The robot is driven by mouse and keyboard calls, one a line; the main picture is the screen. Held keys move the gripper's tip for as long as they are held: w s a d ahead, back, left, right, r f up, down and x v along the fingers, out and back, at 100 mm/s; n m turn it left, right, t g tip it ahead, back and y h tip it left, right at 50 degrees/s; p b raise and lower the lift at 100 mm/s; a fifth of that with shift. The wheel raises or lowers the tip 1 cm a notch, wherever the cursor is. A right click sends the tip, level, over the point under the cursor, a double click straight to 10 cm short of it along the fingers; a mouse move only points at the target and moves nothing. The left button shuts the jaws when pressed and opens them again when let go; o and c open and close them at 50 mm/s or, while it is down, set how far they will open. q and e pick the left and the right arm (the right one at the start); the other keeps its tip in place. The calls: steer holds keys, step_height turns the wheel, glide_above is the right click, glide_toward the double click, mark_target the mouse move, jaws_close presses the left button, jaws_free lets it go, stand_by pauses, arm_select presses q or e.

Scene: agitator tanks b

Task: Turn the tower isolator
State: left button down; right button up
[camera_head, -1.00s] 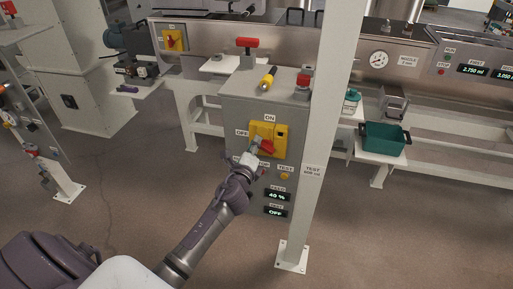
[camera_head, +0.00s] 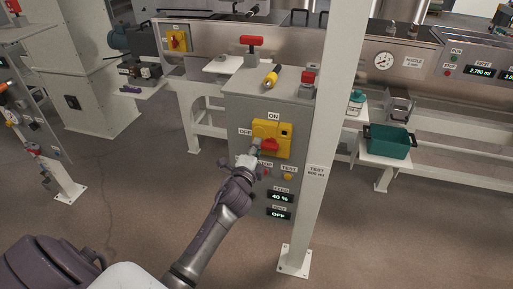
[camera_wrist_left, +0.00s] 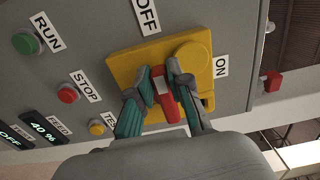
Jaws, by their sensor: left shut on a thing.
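The tower isolator is a yellow switch plate (camera_head: 285,131) with a red handle (camera_head: 271,146) on the front of a grey control box. An ON label is above it and an OFF label to its left. My left gripper (camera_head: 257,147) reaches the handle from the lower left. In the left wrist view, the gripper (camera_wrist_left: 163,82) is shut on the red handle (camera_wrist_left: 172,113), with a finger on either side. There the handle lies roughly along the line towards the OFF label (camera_wrist_left: 147,15); the ON label (camera_wrist_left: 221,64) is to the right. The right gripper is not in view.
Below the switch are STOP and TEST buttons (camera_head: 288,177) and displays reading 40 % and OFF. A white post (camera_head: 322,150) stands close on the box's right. A green bin (camera_head: 388,141) is at right.

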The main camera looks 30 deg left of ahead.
arm_select(q)
steer(key=shift+f, duration=0.1)
steer(key=c, duration=1.1)
jaws_free()
steer(key=v, duration=1.2)
